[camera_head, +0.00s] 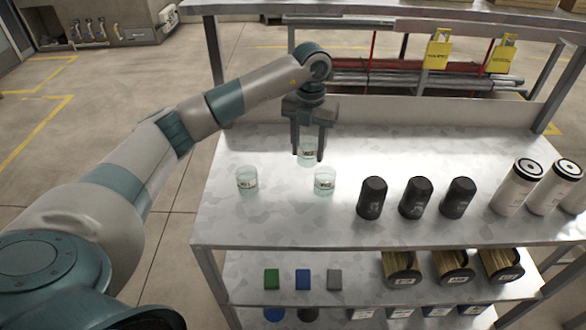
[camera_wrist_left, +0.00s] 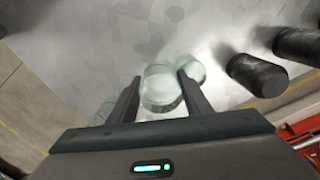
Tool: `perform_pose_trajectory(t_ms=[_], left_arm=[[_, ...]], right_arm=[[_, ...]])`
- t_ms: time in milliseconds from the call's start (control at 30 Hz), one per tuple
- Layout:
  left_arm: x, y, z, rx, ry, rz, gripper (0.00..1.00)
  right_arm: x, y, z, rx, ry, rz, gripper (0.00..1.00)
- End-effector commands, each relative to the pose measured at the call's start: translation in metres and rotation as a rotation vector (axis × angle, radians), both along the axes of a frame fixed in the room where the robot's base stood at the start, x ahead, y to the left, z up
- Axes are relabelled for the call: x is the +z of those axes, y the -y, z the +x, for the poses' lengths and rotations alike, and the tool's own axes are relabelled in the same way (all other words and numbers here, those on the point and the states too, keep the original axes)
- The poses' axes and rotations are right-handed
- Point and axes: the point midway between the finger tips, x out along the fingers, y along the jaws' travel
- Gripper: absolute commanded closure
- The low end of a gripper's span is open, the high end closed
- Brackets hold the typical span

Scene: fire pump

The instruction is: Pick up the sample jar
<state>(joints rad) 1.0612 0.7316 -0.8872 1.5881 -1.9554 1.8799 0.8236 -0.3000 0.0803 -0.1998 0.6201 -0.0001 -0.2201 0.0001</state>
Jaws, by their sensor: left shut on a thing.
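Several clear glass sample jars with small labels are at the left part of the metal top shelf (camera_head: 340,228). My left gripper (camera_head: 308,155) is shut on the rear sample jar (camera_head: 307,158), its fingers pointing down on either side of it. That held jar also shows between the fingers in the left wrist view (camera_wrist_left: 160,88). I cannot tell whether its base touches the shelf. A second jar (camera_head: 247,178) stands to the left and a third jar (camera_head: 324,181) stands in front to the right. My right gripper is not in view.
Several black containers (camera_head: 371,197) stand right of the jars, with white canisters (camera_head: 516,185) farther right. A lower shelf holds green, blue and grey blocks (camera_head: 303,279) and rolled items (camera_head: 402,267). The shelf's front left is clear. Yellow tags (camera_head: 437,53) hang at the back.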

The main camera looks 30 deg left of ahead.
Motion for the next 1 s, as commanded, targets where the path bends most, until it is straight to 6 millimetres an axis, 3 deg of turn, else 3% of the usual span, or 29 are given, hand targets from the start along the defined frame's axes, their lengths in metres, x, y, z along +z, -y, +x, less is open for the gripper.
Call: perform_pose_trajectory(t_ms=[200, 400, 1000], left_arm=[[0.018, 0.016, 0.029, -0.001, 0.003, -0.001, 0.8], [0.028, 0.022, 0.043, 0.0, 0.001, 0.001, 0.8], [0.031, 0.024, 0.045, 0.0, 0.0, 0.001, 0.8]], right_arm=[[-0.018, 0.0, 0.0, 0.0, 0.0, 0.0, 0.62], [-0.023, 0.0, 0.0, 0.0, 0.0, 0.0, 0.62], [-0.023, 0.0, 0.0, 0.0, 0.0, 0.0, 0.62]])
